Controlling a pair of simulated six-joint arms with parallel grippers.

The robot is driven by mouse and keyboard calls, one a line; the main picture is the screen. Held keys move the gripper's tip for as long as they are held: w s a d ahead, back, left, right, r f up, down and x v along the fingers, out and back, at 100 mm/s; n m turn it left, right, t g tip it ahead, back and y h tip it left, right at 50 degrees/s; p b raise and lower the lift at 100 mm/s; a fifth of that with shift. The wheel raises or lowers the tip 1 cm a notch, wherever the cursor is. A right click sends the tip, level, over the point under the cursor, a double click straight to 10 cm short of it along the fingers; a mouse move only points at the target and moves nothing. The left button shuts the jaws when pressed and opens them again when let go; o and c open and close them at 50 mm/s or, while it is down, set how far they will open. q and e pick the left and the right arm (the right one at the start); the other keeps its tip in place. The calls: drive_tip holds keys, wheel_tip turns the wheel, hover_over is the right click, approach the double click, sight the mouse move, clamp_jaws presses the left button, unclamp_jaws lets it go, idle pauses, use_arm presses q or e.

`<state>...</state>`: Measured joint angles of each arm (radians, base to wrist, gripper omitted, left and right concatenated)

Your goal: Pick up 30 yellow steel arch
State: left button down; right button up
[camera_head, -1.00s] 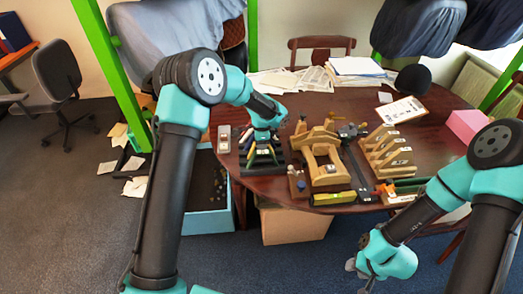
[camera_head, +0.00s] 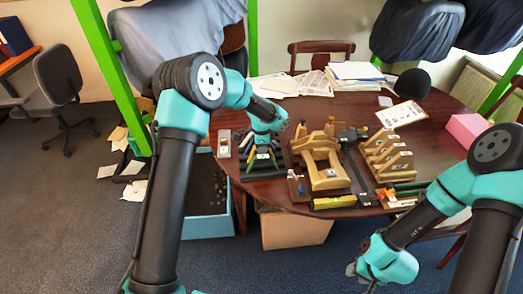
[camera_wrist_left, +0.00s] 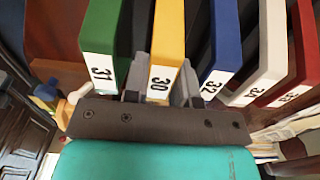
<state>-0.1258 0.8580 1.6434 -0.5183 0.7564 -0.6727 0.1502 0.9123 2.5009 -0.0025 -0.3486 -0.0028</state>
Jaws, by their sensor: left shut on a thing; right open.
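The yellow steel arch (camera_wrist_left: 168,40) with the label 30 is in the middle of the left wrist view. My left gripper (camera_wrist_left: 160,92) is shut on it, with one grey finger on each side near the label. A green arch (camera_wrist_left: 103,30) labelled 31 stands on its left, and a blue arch (camera_wrist_left: 221,40) labelled 32 on its right. In the head view my left gripper (camera_head: 262,146) is over the dark rack (camera_head: 262,168), and the wrist hides part of the arches. My right gripper (camera_head: 353,269) is open and empty, low in front of the table.
A white arch (camera_wrist_left: 265,45) and a red arch (camera_wrist_left: 304,50) stand further right in the left wrist view. A wooden fixture (camera_head: 322,160) is right of the rack, with a stepped wooden stand (camera_head: 388,158) beyond. Papers lie at the table's back.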

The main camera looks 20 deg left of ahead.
use_arm(q)
wheel_tip(320, 180, up, 10)
drive_tip(key=shift+f, duration=0.15)
drive_tip(key=shift+w, duration=0.15)
idle(0.6)
